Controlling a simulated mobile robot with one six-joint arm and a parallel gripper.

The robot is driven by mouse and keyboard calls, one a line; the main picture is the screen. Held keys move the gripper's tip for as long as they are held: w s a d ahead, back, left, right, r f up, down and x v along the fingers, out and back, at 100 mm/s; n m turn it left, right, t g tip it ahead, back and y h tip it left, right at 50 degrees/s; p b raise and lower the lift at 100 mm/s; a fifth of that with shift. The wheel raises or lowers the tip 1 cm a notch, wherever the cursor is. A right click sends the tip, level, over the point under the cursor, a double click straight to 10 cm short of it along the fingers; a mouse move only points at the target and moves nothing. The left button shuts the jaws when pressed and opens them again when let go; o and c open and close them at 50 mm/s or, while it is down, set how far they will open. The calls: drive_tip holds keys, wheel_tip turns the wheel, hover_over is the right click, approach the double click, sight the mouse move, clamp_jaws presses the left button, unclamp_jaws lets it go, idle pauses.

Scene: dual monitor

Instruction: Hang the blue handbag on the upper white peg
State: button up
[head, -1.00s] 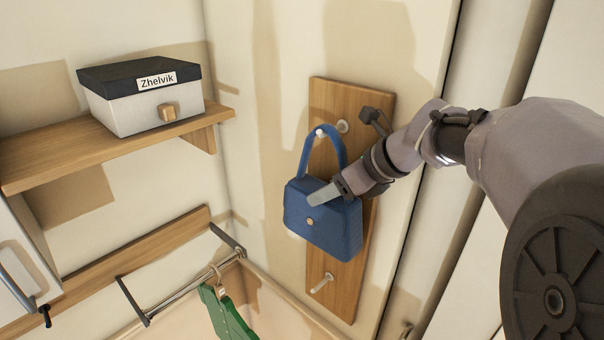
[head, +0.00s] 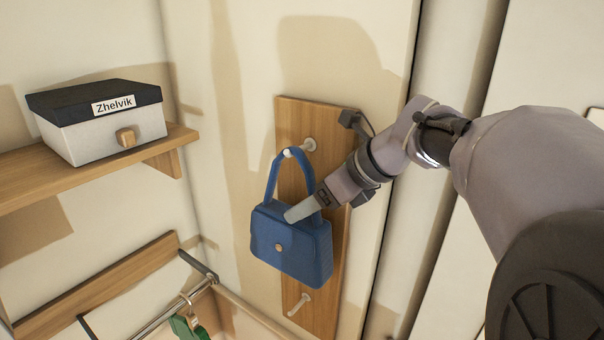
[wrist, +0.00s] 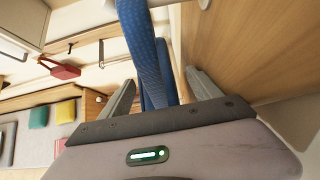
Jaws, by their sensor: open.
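The blue handbag (head: 291,250) hangs against the wooden board with its handle looped over the upper white peg (head: 309,145). The peg's tip shows inside the top of the loop. My gripper (head: 292,214) is at the lower part of the handle, just above the bag's body, coming from the right. In the wrist view my open gripper (wrist: 160,82) has one finger on each side of the blue handle (wrist: 143,45). I cannot tell whether a finger touches it.
The wooden board (head: 325,255) also carries a lower white peg (head: 300,303), below the bag. A lidded box (head: 100,130) stands on a shelf (head: 60,178) at the left. A rail (head: 160,318) with a green item (head: 188,326) is below. In the wrist view, a red bag (wrist: 66,71) hangs farther off.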

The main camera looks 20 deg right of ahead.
drive_tip(key=d+f+v, duration=0.1)
drive_tip(key=v, duration=1.3)
drive_tip(key=s+a+f+n+h, duration=0.2)
drive_tip(key=s+a+f+n, duration=0.5)
drive_tip(key=n, duration=0.5)
drive_tip(key=s+a+f+n+h, duration=0.1)
drive_tip(key=s+a+f+n, duration=0.65)
drive_tip(key=n, duration=0.55)
wheel_tip(320, 180, down, 43)
drive_tip(key=g+b, duration=0.1)
drive_tip(key=b, duration=3.7)
drive_tip(key=shift+d+m, duration=0.2)
drive_tip(key=shift+m, duration=0.1)
drive_tip(key=shift+a, duration=0.1)
